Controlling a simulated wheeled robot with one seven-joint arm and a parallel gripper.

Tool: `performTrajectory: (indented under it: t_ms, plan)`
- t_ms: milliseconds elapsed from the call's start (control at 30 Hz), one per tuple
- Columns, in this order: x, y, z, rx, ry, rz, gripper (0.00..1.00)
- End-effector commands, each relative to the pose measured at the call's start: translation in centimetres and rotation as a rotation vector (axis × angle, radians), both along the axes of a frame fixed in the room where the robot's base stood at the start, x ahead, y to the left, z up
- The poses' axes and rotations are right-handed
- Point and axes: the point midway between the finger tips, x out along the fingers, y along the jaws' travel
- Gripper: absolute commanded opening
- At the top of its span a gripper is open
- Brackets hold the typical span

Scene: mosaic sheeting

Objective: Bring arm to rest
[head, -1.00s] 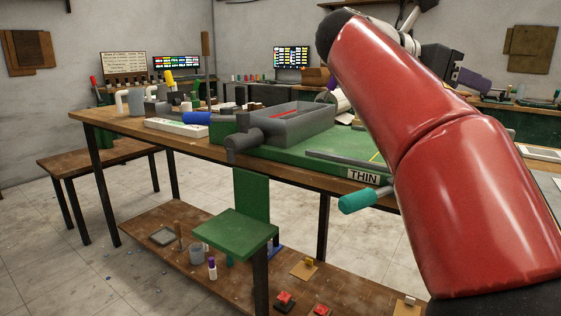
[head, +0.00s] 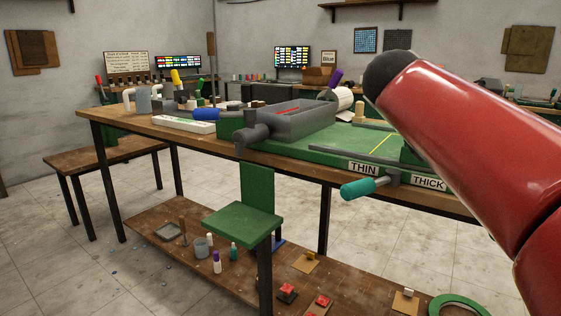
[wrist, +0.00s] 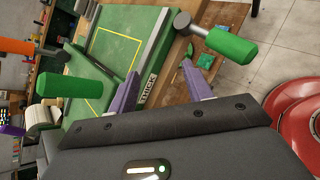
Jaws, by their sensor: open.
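My red arm (head: 470,140) reaches in from the right of the head view, its dark rounded joint at the upper left end. My gripper is not seen in that view. In the wrist view my gripper (wrist: 162,72) has two purple fingers spread well apart, with nothing between them. Beyond the fingers is the green bed (wrist: 118,52) of the machine, marked with a yellow outline. The fingers appear clear of it.
The workbench (head: 190,143) carries a grey trough (head: 300,120) and the green machine with a teal-handled lever (head: 362,188). In the wrist view, green handles show at right (wrist: 230,46) and left (wrist: 62,86).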

Motion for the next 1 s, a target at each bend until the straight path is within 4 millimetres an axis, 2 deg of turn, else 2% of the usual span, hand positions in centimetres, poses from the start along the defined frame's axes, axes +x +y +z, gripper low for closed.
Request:
performTrajectory:
  t_ms: [167, 300, 400, 500, 600, 700, 1000]
  plan:
    - [-3.9, 2.3, -7.7, 0.369, -0.21, -0.13, 0.5]
    - [-8.6, 6.3, -15.4, 0.759, -0.402, -0.39, 0.5]
    - [-11.7, 9.1, -20.1, 0.993, -0.51, -0.621, 0.5]
    - [-14.0, 11.3, -23.7, 1.161, -0.589, -0.837, 0.5]
    - [-15.4, 12.6, -26.1, 1.262, -0.64, -0.995, 0.5]
    - [-16.1, 13.2, -27.2, 1.311, -0.666, -1.081, 0.5]
    - [-16.2, 13.4, -27.5, 1.321, -0.67, -1.105, 0.5]
